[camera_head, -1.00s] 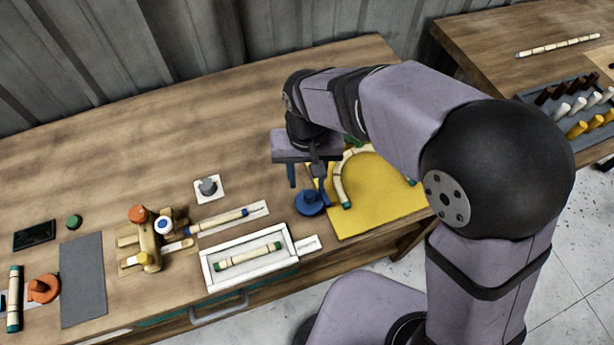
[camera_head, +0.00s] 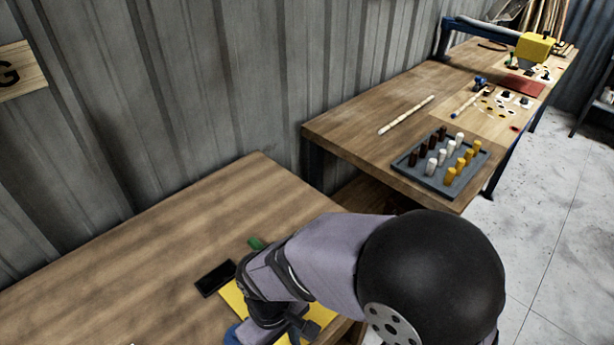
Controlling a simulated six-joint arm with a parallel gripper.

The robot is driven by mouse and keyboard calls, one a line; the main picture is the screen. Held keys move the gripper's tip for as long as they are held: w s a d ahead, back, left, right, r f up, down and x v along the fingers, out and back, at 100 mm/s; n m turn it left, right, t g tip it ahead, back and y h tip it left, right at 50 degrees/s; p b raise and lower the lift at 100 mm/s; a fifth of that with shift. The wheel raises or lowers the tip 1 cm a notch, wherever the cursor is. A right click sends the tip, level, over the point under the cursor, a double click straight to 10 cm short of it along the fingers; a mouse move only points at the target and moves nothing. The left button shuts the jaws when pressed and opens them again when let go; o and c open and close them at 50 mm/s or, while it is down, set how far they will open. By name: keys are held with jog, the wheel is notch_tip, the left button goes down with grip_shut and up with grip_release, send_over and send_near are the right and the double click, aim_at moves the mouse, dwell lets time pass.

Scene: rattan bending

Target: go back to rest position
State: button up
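My gripper (camera_head: 294,334) is at the bottom of the view, over the near table (camera_head: 150,260). My own arm covers much of it and the frame edge cuts it off, so its opening does not show. A yellow mat (camera_head: 234,298) shows in part under and beside it. A blue piece (camera_head: 232,336) shows at the bottom edge, left of the gripper. I cannot see anything held.
A black flat object (camera_head: 215,278) and a green piece (camera_head: 255,243) lie near the mat. A second table (camera_head: 350,130) behind holds a grey tray (camera_head: 405,165) of pegs and a pale rod (camera_head: 407,115). A corrugated wall (camera_head: 200,100) stands behind.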

jog(key=w+d+r+m, duration=0.1)
jog(key=d+m, duration=0.3)
jog(key=d, duration=0.6)
jog(key=w+d+r+m+t+y, duration=0.1)
jog(key=w+d+r+m, duration=0.1)
jog(key=d+m, duration=0.3)
jog(key=d, duration=0.4)
jog(key=shift+d+r, duration=0.35)
dwell(0.9)
